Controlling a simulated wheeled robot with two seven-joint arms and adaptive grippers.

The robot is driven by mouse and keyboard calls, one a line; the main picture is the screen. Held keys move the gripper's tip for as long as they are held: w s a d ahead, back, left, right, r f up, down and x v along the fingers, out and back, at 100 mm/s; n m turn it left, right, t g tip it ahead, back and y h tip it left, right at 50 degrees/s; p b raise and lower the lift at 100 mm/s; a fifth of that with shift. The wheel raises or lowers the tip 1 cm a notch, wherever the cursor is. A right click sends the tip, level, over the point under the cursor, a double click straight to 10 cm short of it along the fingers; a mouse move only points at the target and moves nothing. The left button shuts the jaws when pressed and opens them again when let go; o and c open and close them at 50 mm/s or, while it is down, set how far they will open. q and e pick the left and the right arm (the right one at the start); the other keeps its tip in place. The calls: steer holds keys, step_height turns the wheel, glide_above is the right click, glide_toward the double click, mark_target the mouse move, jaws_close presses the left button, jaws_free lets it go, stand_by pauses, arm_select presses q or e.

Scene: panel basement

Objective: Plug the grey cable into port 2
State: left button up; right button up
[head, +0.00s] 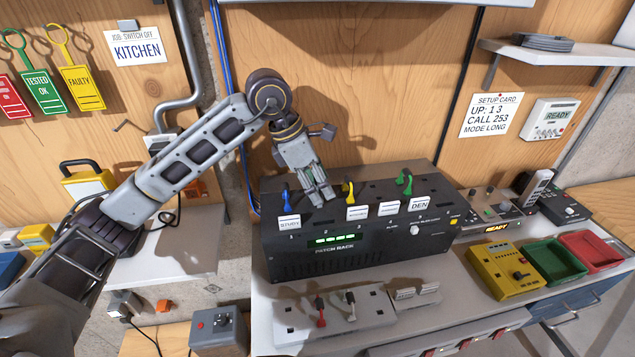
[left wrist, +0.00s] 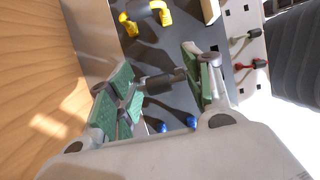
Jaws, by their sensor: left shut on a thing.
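The black patch rack (head: 340,262) stands on the bench. A blue cable (head: 285,197) is at its left, a yellow cable (head: 348,192) near the middle and a green cable (head: 404,182) further right. My left gripper (head: 322,200) reaches down to the rack top between the blue and yellow cables, where port 2 seems to lie. In the left wrist view, its green-padded fingers are shut on a dark grey piece (left wrist: 160,82), apparently the grey cable. The fingers hide the port, so I cannot tell whether the plug is seated. My right gripper is not in view.
A light plate (head: 290,325) with a red lever (head: 320,311) and a pale lever (head: 350,300) lies before the rack. A yellow box (head: 503,271), green tray (head: 553,262) and red tray (head: 592,249) stand at right. A setup card (head: 490,116) hangs on the wall.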

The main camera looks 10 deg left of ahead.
arm_select(q)
steer(key=shift+f, duration=0.1)
stand_by(0.4)
steer(key=shift+f+b, duration=0.3)
steer(key=shift+b, duration=0.45)
stand_by(1.3)
stand_by(0.4)
steer(key=o, duration=1)
steer(key=shift+c, duration=0.2)
steer(key=o, duration=0.4)
steer(key=shift+r, duration=0.15)
steer(key=shift+r+p, duration=1.95)
steer(key=shift+r, duration=1.65)
